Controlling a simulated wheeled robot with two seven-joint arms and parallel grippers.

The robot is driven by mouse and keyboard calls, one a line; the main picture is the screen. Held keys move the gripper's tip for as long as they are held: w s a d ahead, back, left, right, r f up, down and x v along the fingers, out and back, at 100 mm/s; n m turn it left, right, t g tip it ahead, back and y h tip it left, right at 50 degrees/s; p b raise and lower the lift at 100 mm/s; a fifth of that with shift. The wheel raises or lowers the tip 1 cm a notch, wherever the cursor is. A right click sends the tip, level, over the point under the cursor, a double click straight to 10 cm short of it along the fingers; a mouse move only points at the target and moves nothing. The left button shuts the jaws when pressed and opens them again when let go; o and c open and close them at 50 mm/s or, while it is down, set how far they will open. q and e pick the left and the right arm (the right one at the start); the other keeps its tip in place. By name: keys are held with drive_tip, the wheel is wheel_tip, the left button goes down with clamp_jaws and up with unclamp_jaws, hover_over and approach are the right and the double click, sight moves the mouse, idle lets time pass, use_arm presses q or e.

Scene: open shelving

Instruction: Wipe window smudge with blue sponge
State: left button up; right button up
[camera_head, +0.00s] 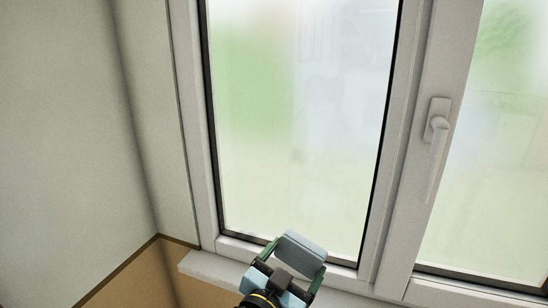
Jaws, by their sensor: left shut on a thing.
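My left gripper (293,266) shows at the bottom middle, in front of the lower edge of the left window pane (300,120). Its two green-sided fingers are shut on a blue sponge (304,252), which sticks out past the fingertips. I cannot tell whether the sponge touches the window. The pane looks hazy, with blurred green and pale areas behind it; no distinct smudge stands out. My right gripper is not in view.
A white frame surrounds the panes, with an upright bar and a handle (437,126) at the right. A white sill (215,270) runs below. A plain wall (60,120) meets the window side at the left.

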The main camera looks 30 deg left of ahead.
use_arm(q)
drive_tip(key=s+a+r+n+y+p, duration=0.1)
drive_tip(key=a+r+n+y+p, duration=0.3)
drive_tip(key=r+p, duration=1)
drive_tip(key=shift+w+a+r+m+g+h+b, duration=0.15)
drive_tip(key=shift+w+a+r+m+b, duration=0.35)
drive_tip(key=shift+w, duration=0.45)
drive_tip(key=shift+w+a+r+m+g+h+b, duration=0.15)
drive_tip(key=shift+w+a+r+b, duration=0.25)
drive_tip(key=shift+w+b, duration=0.45)
drive_tip(key=shift+w+a+r+m+h+b, duration=0.1)
drive_tip(key=shift+w+a+r+m+b, duration=0.35)
drive_tip(key=shift+w, duration=0.6)
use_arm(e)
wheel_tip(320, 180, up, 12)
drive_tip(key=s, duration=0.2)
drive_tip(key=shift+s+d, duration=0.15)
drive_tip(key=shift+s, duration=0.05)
use_arm(q)
drive_tip(key=shift+x, duration=0.95)
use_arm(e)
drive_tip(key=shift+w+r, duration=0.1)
use_arm(q)
drive_tip(key=shift+d+r, duration=0.1)
drive_tip(key=shift+d, duration=0.1)
drive_tip(key=shift+w+d, duration=0.2)
drive_tip(key=shift+d, duration=0.7)
drive_tip(key=shift+w+d, duration=0.2)
drive_tip(key=shift+d, duration=0.75)
drive_tip(key=shift+w, duration=0.15)
